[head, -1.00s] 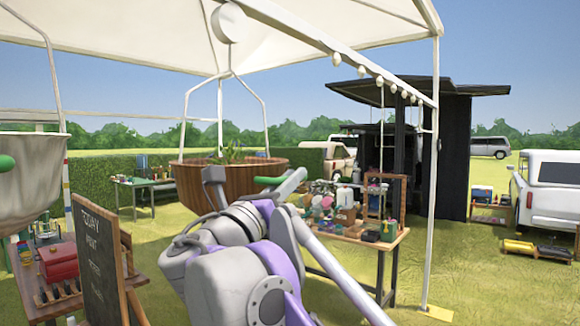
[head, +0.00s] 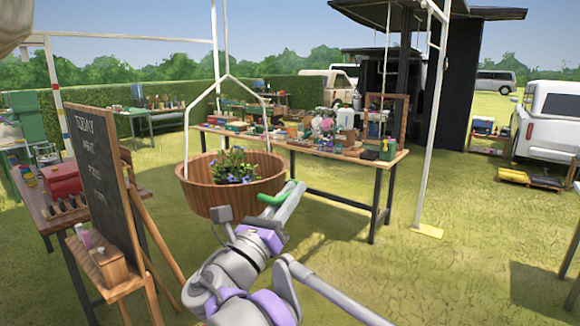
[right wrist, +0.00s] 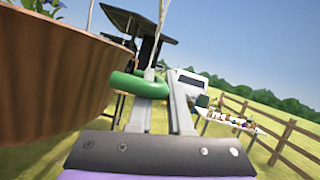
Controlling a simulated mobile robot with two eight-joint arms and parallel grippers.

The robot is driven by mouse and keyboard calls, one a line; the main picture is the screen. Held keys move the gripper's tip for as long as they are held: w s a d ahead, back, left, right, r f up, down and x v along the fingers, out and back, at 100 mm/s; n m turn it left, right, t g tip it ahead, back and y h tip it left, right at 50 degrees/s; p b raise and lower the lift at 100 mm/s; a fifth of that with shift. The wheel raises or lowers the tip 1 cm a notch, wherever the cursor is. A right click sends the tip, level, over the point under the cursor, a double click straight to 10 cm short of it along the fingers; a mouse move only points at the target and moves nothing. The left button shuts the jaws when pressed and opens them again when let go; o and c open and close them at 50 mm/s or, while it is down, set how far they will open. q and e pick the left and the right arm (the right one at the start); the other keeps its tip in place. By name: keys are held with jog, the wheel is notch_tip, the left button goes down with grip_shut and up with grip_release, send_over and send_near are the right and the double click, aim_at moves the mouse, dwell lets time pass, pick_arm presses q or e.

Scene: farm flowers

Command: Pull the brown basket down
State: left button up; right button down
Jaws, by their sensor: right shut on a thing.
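The brown basket (head: 207,197) hangs from a white wire hanger in the head view. Its open top shows, with leafy plants and small blue flowers (head: 238,168) inside. A green handle (head: 272,198) sticks out at its right front side. My right gripper (head: 285,196) is shut on this handle, to the right of the basket. In the right wrist view the basket (right wrist: 45,80) fills the left side, and the green handle (right wrist: 138,86) lies between the fingers. My left gripper is not in view.
A long table (head: 318,156) with many goods stands behind the basket. A chalkboard (head: 103,160) and a table with a red box (head: 62,182) stand at left. A white tent pole (head: 427,150) stands at right. Grass is open at front right.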

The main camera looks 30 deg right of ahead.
notch_tip(320, 180, down, 14)
jog(key=b, duration=0.4)
jog(key=c, duration=0.8)
grip_release()
jog(key=shift+c, duration=0.2)
jog(key=v, duration=1.1)
jog(key=shift+d, duration=0.1)
